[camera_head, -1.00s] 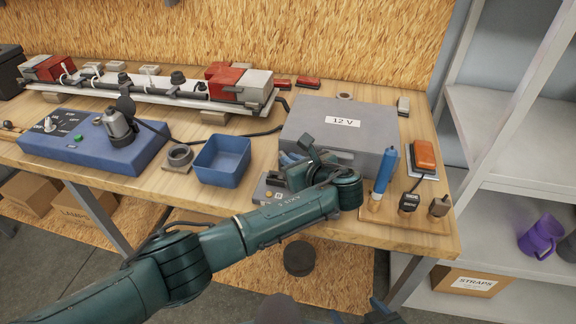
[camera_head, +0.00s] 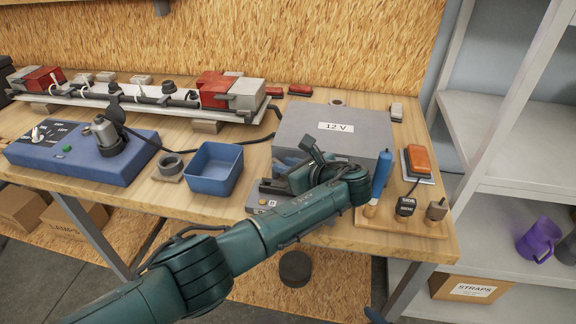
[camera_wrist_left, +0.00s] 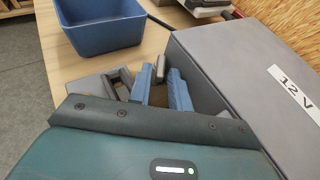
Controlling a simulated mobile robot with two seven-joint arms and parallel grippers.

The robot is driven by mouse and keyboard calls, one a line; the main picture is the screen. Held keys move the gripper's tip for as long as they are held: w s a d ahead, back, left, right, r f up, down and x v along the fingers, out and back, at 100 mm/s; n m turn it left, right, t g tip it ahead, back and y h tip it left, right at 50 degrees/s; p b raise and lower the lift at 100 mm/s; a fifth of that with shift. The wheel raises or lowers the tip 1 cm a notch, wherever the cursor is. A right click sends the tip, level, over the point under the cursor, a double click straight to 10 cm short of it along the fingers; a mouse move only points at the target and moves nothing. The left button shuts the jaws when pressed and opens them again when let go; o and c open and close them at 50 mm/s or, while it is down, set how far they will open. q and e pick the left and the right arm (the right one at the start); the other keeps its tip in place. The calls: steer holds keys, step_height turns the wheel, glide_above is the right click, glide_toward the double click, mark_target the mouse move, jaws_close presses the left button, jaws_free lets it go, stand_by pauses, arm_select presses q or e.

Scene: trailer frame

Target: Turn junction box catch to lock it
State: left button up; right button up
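A small grey unit marked B (camera_head: 262,203) lies beside my left gripper. A blue bin (camera_head: 214,168) and a blue control panel (camera_head: 80,157) stand left. A blue-handled tool (camera_head: 381,174), connectors (camera_head: 405,206) and an orange-topped block (camera_head: 418,158) are right. A shelf (camera_head: 510,190) stands beyond.

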arm_select(q)
steer(key=shift+o, duration=1.2)
